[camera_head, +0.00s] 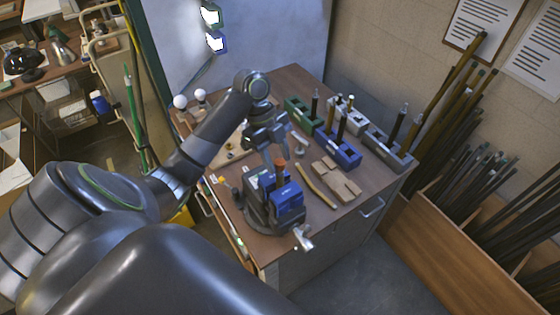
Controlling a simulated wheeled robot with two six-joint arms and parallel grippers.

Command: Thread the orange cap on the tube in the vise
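The vise (289,198), dark grey with blue jaws, stands at the near corner of the workbench. A dark upright tube (281,178) sticks up from its jaws. The small orange cap (281,162) shows at the top of the tube; I cannot tell whether it rests on the tube or is threaded. My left gripper (275,155) points down from above, with its fingertips right at the cap. The view is too small to tell whether the fingers touch or grip it. My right gripper is not in view.
Green, grey and blue holders (338,150) with upright rods stand behind the vise on the workbench (325,208). Wooden blocks (336,180) and a yellow-brown strip (317,187) lie right of the vise. A wooden bin (445,260) of long rods stands at the right.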

